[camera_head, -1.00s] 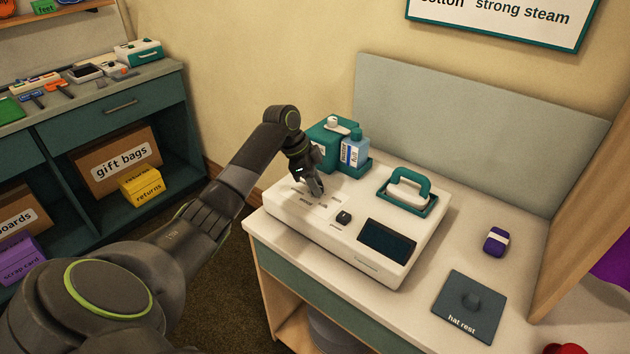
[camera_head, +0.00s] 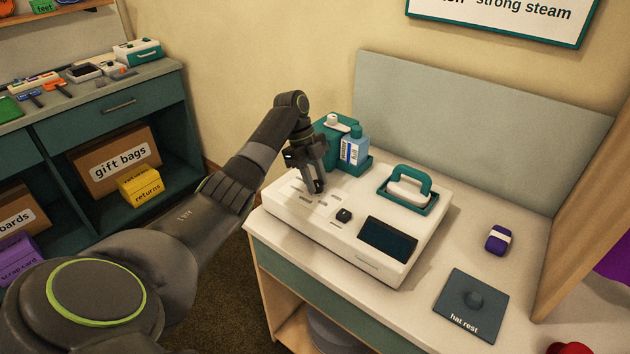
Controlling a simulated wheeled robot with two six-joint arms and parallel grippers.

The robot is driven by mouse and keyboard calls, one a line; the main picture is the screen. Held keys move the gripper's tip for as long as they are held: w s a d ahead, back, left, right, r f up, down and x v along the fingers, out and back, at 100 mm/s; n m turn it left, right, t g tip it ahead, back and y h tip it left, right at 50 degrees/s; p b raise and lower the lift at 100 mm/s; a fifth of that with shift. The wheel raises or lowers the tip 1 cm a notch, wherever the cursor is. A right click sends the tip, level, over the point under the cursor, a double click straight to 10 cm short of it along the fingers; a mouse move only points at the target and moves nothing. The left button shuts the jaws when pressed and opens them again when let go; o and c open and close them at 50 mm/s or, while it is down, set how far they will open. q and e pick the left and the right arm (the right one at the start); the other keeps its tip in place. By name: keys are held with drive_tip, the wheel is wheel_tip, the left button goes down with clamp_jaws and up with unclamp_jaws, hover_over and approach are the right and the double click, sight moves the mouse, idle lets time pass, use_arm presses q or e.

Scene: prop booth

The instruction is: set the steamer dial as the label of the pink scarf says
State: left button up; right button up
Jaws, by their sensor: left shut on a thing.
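The white steamer unit (camera_head: 395,266) stands on the counter, with a dark screen and small printed marks on its top. My left gripper (camera_head: 318,188) points down at the left part of that top. Its fingers are shut on a small dial there, which the fingers mostly hide. A separate black knob (camera_head: 344,216) stands free between the gripper and the screen. The marks around the held dial are too small to read, so its setting cannot be told. I see no pink scarf or label of it. My right gripper is out of view.
A teal-handled iron (camera_head: 410,184) rests at the steamer's back right. A teal tray with a blue bottle (camera_head: 355,147) stands behind the gripper. A purple roll (camera_head: 498,240) and a hat rest (camera_head: 469,304) lie right. A wall sign (camera_head: 500,15) partly reads "strong steam".

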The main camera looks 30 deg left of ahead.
use_arm(q)
drive_tip(key=shift+w+r, duration=0.1)
idle(0.5)
drive_tip(key=o, duration=1)
drive_tip(key=shift+a+r, duration=0.2)
drive_tip(key=shift+r, duration=0.15)
drive_tip(key=v, duration=0.5)
drive_tip(key=shift+r, duration=0.3)
drive_tip(key=p+v, duration=0.6)
drive_tip(key=v, duration=0.5)
drive_tip(key=shift+w, duration=0.1)
